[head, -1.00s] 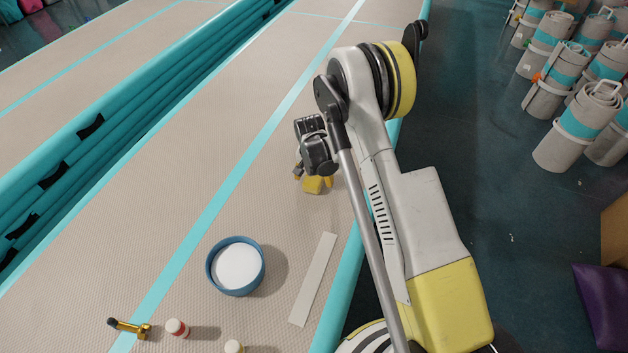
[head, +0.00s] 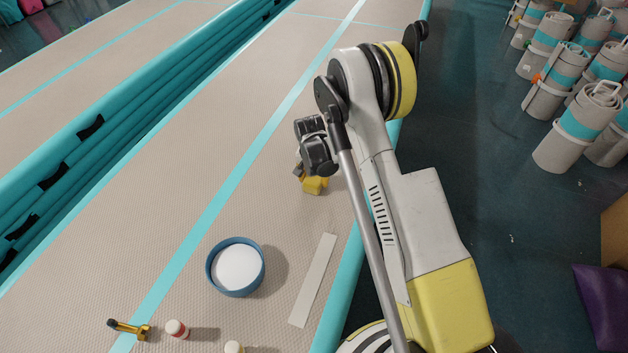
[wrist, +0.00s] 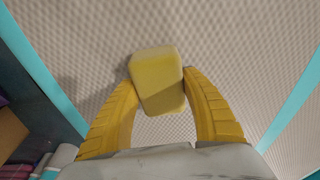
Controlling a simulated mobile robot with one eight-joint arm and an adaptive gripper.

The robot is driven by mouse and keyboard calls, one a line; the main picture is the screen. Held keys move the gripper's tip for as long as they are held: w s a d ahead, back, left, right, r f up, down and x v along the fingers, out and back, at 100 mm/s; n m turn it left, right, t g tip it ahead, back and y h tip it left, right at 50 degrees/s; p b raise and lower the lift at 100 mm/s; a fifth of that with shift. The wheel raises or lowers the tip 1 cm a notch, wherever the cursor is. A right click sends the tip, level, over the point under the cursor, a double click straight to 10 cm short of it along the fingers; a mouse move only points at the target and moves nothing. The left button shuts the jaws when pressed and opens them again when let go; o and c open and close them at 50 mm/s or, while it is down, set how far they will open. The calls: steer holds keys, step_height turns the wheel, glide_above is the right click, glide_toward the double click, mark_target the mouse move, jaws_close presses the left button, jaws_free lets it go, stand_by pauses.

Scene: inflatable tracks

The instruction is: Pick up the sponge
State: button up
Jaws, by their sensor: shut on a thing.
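The sponge (wrist: 157,82) is a yellow block with rounded edges. In the wrist view it sits between the two yellow fingers of my gripper (wrist: 158,88), with both fingertips against its sides. In the head view the sponge (head: 313,186) shows below my gripper (head: 312,178), on or just above the beige track; I cannot tell whether it touches the surface. My gripper is shut on it. The dark wrist housing hides part of the fingers in the head view.
Rolled mats (head: 566,140) stand on the floor at right.

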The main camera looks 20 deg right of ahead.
mark_target(317, 177)
steer(key=r+p, duration=0.2)
steer(key=r, duration=0.1)
steer(key=d+r+p, duration=0.1)
steer(key=r, duration=0.1)
steer(key=shift+s+r, duration=0.2)
steer(key=shift+s, duration=0.15)
steer(key=s+d+r+p, duration=0.3)
steer(key=s+d+r, duration=0.2)
steer(key=d, duration=0.3)
steer(key=shift+s+r+p, duration=0.35)
steer(key=shift+s+r, duration=0.05)
steer(key=shift+s, duration=0.5)
steer(key=o, duration=0.6)
steer(key=c, duration=0.5)
